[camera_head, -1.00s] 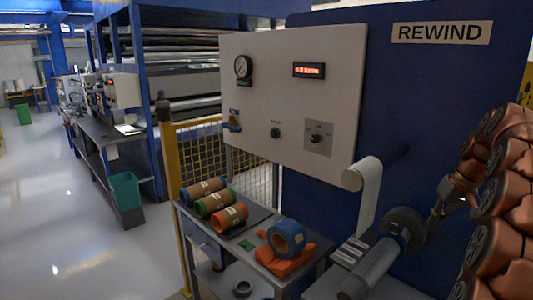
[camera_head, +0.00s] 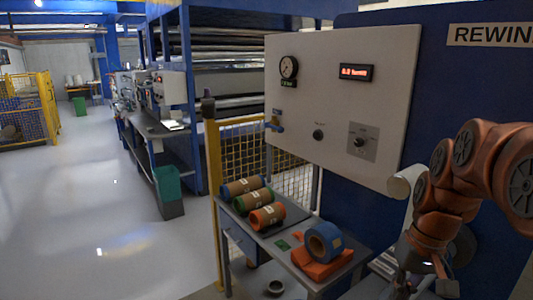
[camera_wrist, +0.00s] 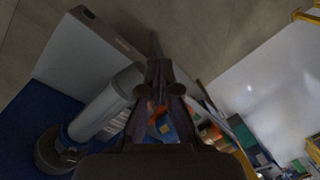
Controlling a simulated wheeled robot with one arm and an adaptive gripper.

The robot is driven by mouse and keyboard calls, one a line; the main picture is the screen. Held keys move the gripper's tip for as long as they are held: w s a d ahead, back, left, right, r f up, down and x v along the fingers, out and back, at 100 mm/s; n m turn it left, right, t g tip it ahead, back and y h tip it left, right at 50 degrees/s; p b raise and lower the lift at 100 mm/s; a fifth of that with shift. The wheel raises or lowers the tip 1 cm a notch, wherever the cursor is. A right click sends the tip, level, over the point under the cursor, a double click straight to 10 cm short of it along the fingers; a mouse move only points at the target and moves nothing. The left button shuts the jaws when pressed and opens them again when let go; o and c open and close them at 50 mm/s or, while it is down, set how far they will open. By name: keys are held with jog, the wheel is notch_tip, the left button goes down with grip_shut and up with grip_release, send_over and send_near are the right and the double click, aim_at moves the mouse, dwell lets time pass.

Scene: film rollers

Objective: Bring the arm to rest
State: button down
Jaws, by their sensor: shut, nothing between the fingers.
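My arm (camera_head: 455,190), orange with dark joint caps, is bent at the right of the head view, in front of the rewind machine. Its lower end covers part of the machine's roller area, and my gripper cannot be made out clearly there. In the wrist view my gripper (camera_wrist: 159,82) is dark, with its two fingers together and nothing between them. The gripper is over the area of the grey roller (camera_wrist: 105,106) and the small table, apart from both as far as the wrist view shows.
A side table (camera_head: 235,215) holds blue, green and orange-ended rolls and a blue roll (camera_head: 323,242) on an orange holder. A white control panel (camera_head: 335,95) stands behind it. A yellow post (camera_head: 213,190) and mesh guard adjoin the table. Open floor (camera_head: 100,220) lies to the left.

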jog(key=s+a+f+h, duration=0.1)
jog(key=s+a+f, duration=0.3)
jog(key=s, duration=0.5)
jog(key=s+a+f+n+g, duration=0.1)
jog(key=s+a+f, duration=0.2)
jog(key=s, duration=0.7)
jog(key=shift+s+a+f+g+h, duration=0.15)
jog(key=shift+a+f+g+h, duration=0.2)
jog(key=shift+f, duration=0.3)
